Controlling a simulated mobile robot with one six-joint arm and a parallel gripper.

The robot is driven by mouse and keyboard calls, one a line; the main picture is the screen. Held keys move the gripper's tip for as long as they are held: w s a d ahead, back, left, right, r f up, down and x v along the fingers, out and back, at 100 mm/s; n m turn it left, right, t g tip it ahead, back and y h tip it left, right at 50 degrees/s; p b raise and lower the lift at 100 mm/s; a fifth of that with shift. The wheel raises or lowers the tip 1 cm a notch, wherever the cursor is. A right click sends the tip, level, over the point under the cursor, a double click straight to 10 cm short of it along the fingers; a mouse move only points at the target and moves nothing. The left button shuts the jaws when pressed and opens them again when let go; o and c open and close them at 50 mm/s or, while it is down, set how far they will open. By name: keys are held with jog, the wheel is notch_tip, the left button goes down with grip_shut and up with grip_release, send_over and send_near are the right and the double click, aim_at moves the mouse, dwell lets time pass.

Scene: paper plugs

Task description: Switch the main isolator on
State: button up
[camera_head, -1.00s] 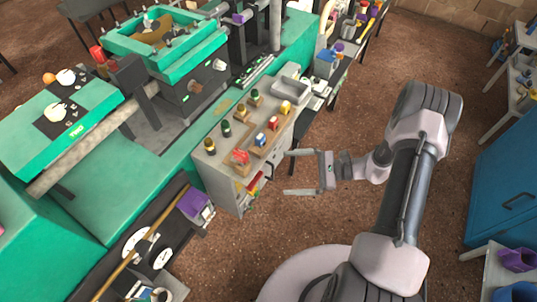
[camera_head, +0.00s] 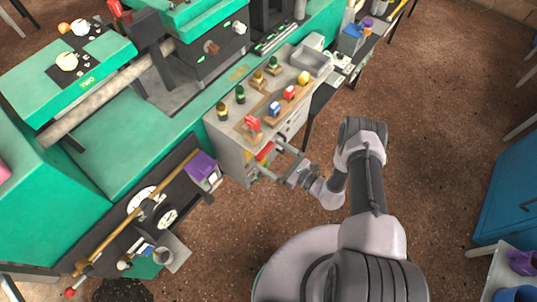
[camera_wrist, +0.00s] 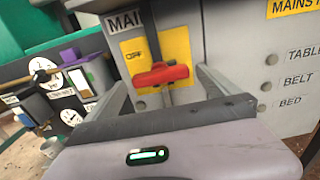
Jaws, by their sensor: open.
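The main isolator has a red handle (camera_wrist: 161,75) on a yellow plate (camera_wrist: 132,52) marked "OFF", under a label starting "MAI". The handle lies roughly level, tilted slightly. It is on the front of a grey cabinet (camera_head: 232,155); the red handle also shows small in the head view (camera_head: 265,152). My gripper (camera_wrist: 165,85) is open, with one finger left of the handle and one right of it in the wrist view. I cannot tell whether either finger touches it. In the head view my gripper (camera_head: 267,159) is at the cabinet front.
The cabinet top carries several coloured plugs, including a red one (camera_head: 251,123), and a grey tray (camera_head: 311,61). Labelled buttons (camera_wrist: 265,86) sit right of the isolator. A purple-topped box (camera_head: 202,165) stands to the left. Brown floor lies open on the right.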

jog(key=shift+x, duration=0.95)
jog(key=c, duration=2)
